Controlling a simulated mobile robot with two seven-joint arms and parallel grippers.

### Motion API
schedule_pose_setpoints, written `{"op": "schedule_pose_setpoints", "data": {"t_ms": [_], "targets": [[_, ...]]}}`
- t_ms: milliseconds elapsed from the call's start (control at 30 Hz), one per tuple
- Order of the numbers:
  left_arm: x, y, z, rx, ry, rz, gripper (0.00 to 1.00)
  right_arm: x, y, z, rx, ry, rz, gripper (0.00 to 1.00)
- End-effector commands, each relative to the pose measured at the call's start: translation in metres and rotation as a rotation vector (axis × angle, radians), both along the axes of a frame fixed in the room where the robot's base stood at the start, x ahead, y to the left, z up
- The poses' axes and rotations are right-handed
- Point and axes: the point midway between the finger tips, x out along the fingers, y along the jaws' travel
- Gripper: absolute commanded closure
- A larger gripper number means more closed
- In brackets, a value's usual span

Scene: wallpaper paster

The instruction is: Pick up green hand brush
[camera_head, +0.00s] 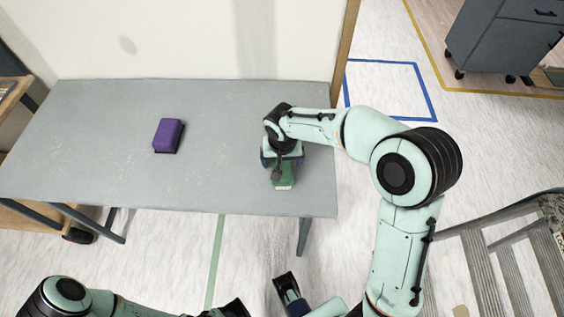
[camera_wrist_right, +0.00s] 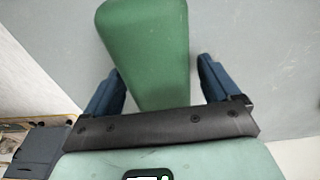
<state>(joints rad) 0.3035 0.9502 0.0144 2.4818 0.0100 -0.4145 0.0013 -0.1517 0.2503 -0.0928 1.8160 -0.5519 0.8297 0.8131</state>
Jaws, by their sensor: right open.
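The green hand brush (camera_head: 284,179) lies on the grey table near its right front edge, partly covered by my right gripper (camera_head: 281,163). In the right wrist view the smooth green brush (camera_wrist_right: 147,45) extends from the top of the picture down between the two blue fingers of my right gripper (camera_wrist_right: 160,85). The brush's near end is hidden behind the gripper's black plate.
A purple block-like object (camera_head: 168,135) lies on the grey table (camera_head: 100,180), left of the middle. The tabletop between it and the brush is clear. A wall stands behind the table. A metal step ladder (camera_head: 490,262) is at the right, and a grey cabinet (camera_head: 500,38) stands farther back.

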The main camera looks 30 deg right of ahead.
Motion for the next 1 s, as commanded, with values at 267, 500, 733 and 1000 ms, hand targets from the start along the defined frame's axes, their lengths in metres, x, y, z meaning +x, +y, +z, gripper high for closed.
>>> {"op": "schedule_pose_setpoints", "data": {"t_ms": [267,500,733,1000], "targets": [[0.000,0.000,0.000,0.000,-0.001,0.000,0.57,0.000,0.000,-0.001,0.000,-0.001,0.000,0.24],[0.000,0.000,0.000,0.000,-0.001,0.000,0.57,0.001,0.000,0.000,0.000,-0.002,0.000,0.71],[0.000,0.000,0.001,0.000,0.000,0.000,0.57,0.001,0.000,0.002,0.000,-0.003,0.000,0.71],[-0.001,0.000,0.005,-0.001,0.005,-0.002,0.57,0.002,0.000,0.029,0.000,-0.008,0.001,0.71]]}}
